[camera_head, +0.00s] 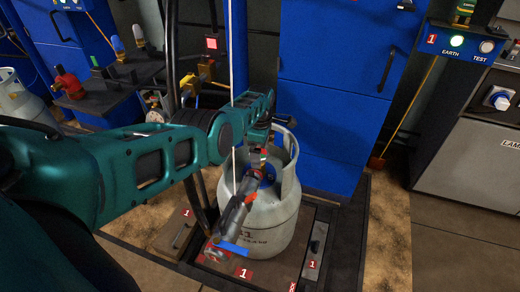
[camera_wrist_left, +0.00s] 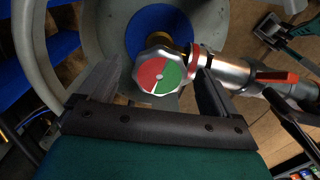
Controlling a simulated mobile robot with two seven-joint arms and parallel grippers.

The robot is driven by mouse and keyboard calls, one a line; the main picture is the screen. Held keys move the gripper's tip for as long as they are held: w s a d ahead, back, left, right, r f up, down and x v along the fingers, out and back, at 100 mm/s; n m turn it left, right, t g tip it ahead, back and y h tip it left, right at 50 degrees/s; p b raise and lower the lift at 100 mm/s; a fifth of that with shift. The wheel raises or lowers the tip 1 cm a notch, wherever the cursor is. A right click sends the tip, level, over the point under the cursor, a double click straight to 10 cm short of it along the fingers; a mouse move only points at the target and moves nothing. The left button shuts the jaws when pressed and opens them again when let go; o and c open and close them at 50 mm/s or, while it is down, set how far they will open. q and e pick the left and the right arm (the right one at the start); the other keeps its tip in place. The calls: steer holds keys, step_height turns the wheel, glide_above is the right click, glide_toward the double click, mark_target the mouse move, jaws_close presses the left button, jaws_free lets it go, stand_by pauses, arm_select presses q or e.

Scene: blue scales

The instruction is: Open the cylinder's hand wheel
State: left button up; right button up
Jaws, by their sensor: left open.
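The grey gas cylinder (camera_head: 265,225) stands upright on the scale platform, and its collar ring also shows in the left wrist view (camera_wrist_left: 100,30). The hand wheel (camera_wrist_left: 158,75) has a red and green face and sits on top of the valve inside the collar. A metal connector with a red lever (camera_wrist_left: 277,77) is joined at the wheel's right. My left gripper (camera_head: 262,140) is over the cylinder's top. In the left wrist view its two fingers are apart, one on each side of the wheel; contact cannot be told. The wheel is mostly hidden in the head view. My right gripper is not in view.
The collar (camera_head: 289,160) rises around the valve. A grey and red filling tool (camera_head: 232,215) hangs at the cylinder's front. A blue cabinet (camera_head: 340,60) stands behind. A control panel (camera_head: 460,45) with a lit green button is at the right.

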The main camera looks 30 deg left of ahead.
arm_select(q)
step_height(320, 180, up, 13)
steer(key=p, duration=0.8)
steer(key=shift+p, duration=0.4)
